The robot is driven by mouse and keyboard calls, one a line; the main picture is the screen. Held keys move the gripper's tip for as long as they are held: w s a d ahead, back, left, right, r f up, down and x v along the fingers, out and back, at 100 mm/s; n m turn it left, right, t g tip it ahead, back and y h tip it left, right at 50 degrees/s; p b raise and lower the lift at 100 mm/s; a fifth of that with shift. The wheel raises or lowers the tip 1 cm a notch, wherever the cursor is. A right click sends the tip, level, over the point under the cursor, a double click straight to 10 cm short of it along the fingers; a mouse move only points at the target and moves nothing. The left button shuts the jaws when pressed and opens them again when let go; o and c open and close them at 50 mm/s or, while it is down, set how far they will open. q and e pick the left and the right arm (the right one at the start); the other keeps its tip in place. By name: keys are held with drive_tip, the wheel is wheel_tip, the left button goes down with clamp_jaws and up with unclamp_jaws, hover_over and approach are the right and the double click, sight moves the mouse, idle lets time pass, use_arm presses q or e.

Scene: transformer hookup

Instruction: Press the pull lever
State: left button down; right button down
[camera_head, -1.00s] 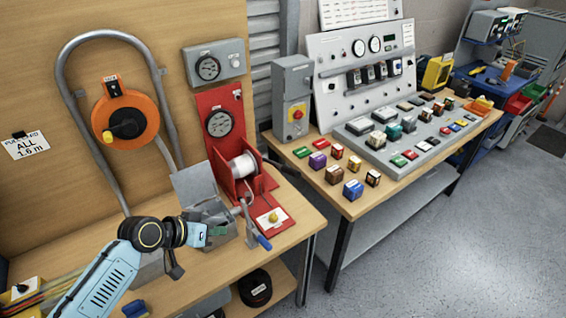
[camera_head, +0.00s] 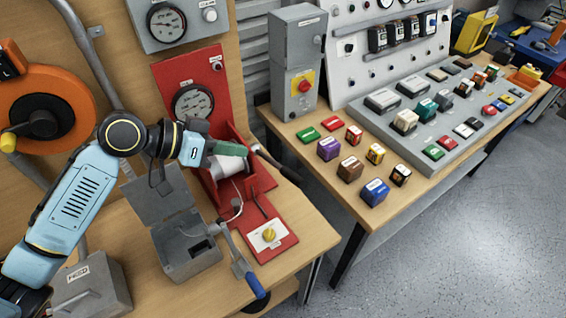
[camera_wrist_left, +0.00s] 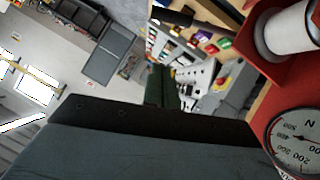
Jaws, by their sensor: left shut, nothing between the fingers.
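A lever with a long black handle (camera_head: 278,166) sticks out to the right from the red spool unit (camera_head: 268,205); I take it as the pull lever. Its dark bar also shows near the top of the left wrist view (camera_wrist_left: 174,16). My left gripper (camera_head: 240,148), with green fingers, is shut and empty, in front of the white spool (camera_head: 228,160) and left of the black handle. The fingers (camera_wrist_left: 158,85) also show in the left wrist view, apart from the bar. A second lever with a blue grip (camera_head: 254,284) sits at the bench front. My right gripper is out of view.
A grey open box (camera_head: 185,250) stands below my left arm. A grey switch box (camera_head: 298,70) and several coloured blocks (camera_head: 330,149) stand on the right table.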

use_arm(q)
drive_tip(key=s+a+f+p+x, duration=0.1)
drive_tip(key=f+x, duration=0.1)
drive_tip(key=x, duration=1.1)
drive_tip(key=shift+f, duration=0.55)
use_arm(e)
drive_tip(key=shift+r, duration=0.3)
use_arm(q)
drive_tip(key=shift+w, duration=0.15)
